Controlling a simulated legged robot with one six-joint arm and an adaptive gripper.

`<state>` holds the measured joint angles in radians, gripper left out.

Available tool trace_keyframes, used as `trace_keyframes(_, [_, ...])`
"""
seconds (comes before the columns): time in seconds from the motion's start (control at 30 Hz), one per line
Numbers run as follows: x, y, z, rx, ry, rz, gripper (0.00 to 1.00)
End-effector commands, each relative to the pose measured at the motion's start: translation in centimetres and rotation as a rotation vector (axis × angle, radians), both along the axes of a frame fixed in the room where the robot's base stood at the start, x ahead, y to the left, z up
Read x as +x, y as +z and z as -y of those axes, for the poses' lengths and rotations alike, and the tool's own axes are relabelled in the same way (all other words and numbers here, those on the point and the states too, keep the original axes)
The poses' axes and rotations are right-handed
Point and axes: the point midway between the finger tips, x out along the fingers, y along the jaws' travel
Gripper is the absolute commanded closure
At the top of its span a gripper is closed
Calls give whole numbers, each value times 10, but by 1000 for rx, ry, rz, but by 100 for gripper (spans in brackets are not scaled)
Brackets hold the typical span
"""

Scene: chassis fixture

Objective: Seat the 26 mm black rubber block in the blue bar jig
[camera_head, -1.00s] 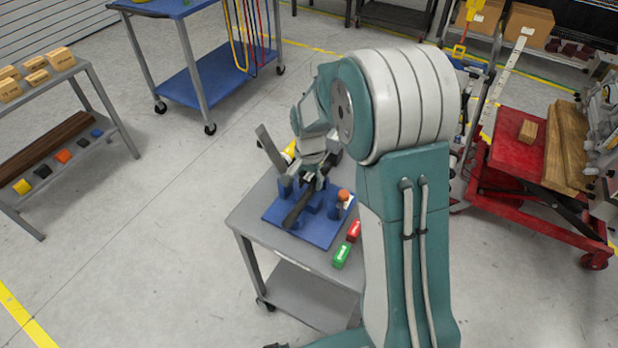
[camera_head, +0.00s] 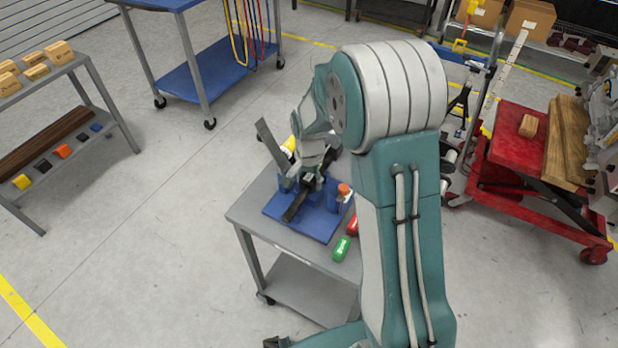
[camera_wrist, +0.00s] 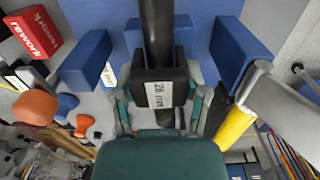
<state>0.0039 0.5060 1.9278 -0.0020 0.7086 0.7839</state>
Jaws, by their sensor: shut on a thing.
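The black rubber block (camera_wrist: 167,88) has a white "26 mm" label and sits between the fingers of my gripper (camera_wrist: 163,98) in the wrist view. My gripper is shut on it, over the blue bar jig (camera_wrist: 88,62). A dark round bar (camera_wrist: 157,28) runs from the block's far side across the jig, between two blue blocks. In the head view, my gripper (camera_head: 313,178) is at the jig (camera_head: 318,232), by the dark bar (camera_head: 293,208). The block is hidden there by my wrist. I cannot tell whether the block touches its seat.
The jig stands on a grey cart (camera_head: 250,212). A red "rework" box (camera_wrist: 30,34), a green box (camera_head: 342,248) and an orange-topped object (camera_head: 344,189) are near it.

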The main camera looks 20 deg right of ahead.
Motion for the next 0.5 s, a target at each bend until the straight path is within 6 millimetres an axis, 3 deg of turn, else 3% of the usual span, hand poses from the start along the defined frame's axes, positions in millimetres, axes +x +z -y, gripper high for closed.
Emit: trace_keyframes(0.5, [0,-13,0,0,0,0,97])
